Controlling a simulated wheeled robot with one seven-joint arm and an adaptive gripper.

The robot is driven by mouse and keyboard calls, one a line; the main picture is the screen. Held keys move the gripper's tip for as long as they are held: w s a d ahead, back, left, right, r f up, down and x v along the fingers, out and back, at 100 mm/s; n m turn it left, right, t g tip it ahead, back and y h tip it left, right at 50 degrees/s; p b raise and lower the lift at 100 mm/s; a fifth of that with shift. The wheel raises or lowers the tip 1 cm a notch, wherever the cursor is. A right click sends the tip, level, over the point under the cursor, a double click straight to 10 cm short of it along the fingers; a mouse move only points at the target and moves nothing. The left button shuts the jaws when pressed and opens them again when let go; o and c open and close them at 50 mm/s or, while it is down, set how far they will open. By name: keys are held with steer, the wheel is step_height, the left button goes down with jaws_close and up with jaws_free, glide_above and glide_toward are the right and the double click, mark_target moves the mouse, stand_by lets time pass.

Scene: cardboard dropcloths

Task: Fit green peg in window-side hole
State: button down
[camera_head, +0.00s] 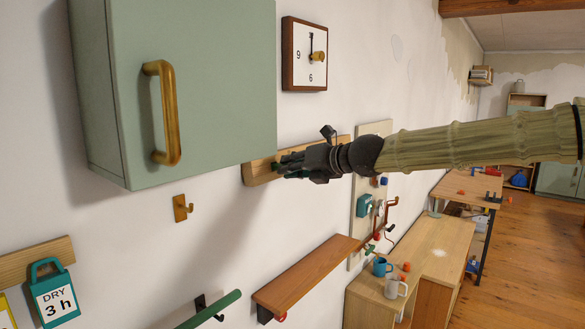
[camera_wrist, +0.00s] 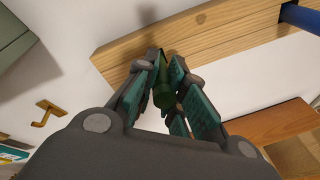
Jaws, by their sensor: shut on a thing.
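My gripper (camera_head: 284,166) is at the wooden board (camera_head: 258,174) on the white wall, with its fingers pointing at the board. In the wrist view my gripper (camera_wrist: 172,92) is shut on the green peg (camera_wrist: 164,92), which lies between the teal finger pads. The peg's far end overlaps the left part of the board (camera_wrist: 235,35). I cannot tell whether it is in a hole or only in front of the board. A blue peg (camera_wrist: 300,16) stands out from the board at the right.
A green cabinet (camera_head: 195,80) with a brass handle hangs close at the left. A clock (camera_head: 304,54) is above the board, a brass hook (camera_head: 182,208) lower left. A wooden shelf (camera_head: 305,275) is below, and a tool panel (camera_head: 368,200) to the right.

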steer(key=shift+a, duration=0.1)
steer(key=c, duration=1.5)
jaws_free()
steer(key=shift+w, duration=0.1)
steer(key=shift+c, duration=0.2)
steer(key=shift+v, duration=6)
